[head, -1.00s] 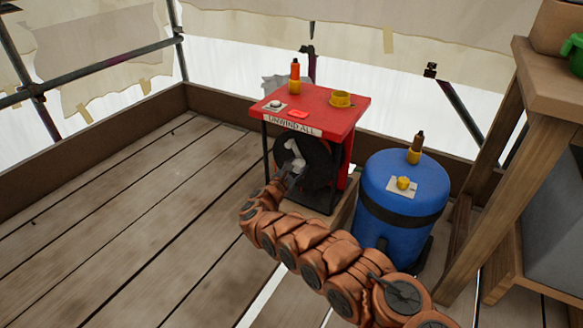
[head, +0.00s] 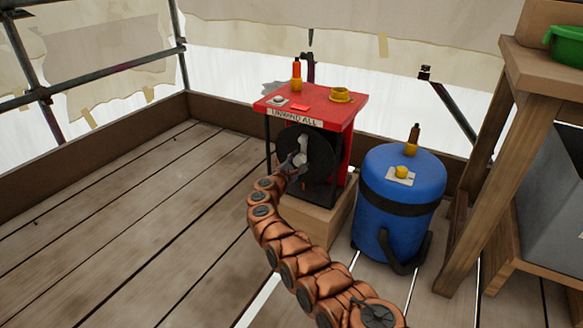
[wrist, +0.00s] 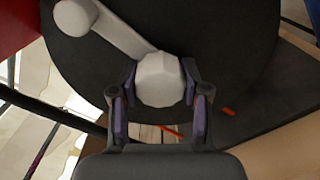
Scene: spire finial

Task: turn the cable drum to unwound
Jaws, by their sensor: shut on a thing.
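The cable drum is a black disc (head: 320,148) under a red top labelled "UNWIND ALL" in the head view. It fills the upper wrist view (wrist: 215,50). A pale grey crank arm (wrist: 115,32) runs from a round hub at the upper left to a faceted knob (wrist: 160,80). My gripper (wrist: 160,92) is shut on the knob, with a purple-lined finger on each side. In the head view my gripper (head: 292,165) is at the drum's front left, where the crank is small and partly covered.
The red top (head: 312,103) carries an orange-and-yellow bottle (head: 296,76) and a yellow cup (head: 341,95). A blue barrel (head: 400,205) stands close on the right, beside a wooden bench (head: 470,180). The plank floor (head: 110,220) on the left is clear.

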